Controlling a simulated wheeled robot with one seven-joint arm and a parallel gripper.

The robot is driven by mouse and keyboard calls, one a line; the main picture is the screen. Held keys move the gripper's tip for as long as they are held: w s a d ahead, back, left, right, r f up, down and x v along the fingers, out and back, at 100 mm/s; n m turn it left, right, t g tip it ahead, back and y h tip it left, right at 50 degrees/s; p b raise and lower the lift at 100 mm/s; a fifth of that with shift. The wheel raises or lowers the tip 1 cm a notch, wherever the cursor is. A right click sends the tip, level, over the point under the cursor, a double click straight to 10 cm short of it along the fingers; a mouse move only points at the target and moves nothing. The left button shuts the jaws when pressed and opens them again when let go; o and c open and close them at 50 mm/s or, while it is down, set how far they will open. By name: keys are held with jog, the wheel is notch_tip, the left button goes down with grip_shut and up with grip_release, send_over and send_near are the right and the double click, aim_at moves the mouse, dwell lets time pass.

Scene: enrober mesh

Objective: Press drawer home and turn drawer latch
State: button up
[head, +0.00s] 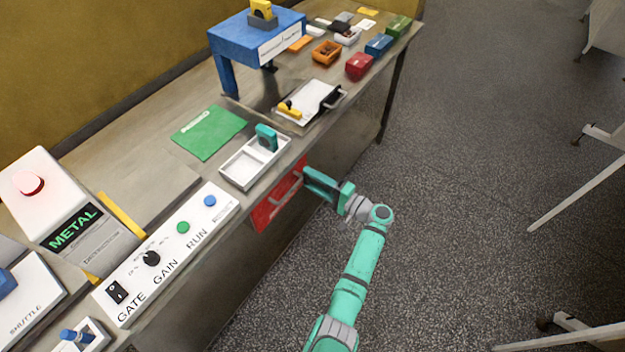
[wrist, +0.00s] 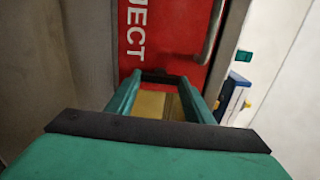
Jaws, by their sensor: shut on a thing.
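The red drawer (head: 277,200) is set in the front of the steel bench, below its top edge. Its red face with white lettering (wrist: 170,35) fills the upper middle of the wrist view, with a curved metal handle (wrist: 212,32) at its right. My gripper (head: 309,176) is at the right end of the drawer face. In the wrist view its two teal fingers stand apart around a brass-coloured piece (wrist: 158,104) in front of the red face. I cannot tell for certain that this piece is the drawer latch. The fingers partly hide the drawer face.
Above the drawer, a white tray (head: 239,174) holds a teal block (head: 266,138). A white control panel (head: 165,252) with knob and buttons lies to its left. The floor (head: 470,190) right of the bench is clear near my arm.

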jog(key=o, duration=1)
jog(key=shift+o, duration=0.2)
jog(key=v, duration=1.1)
jog(key=shift+a+f, duration=0.15)
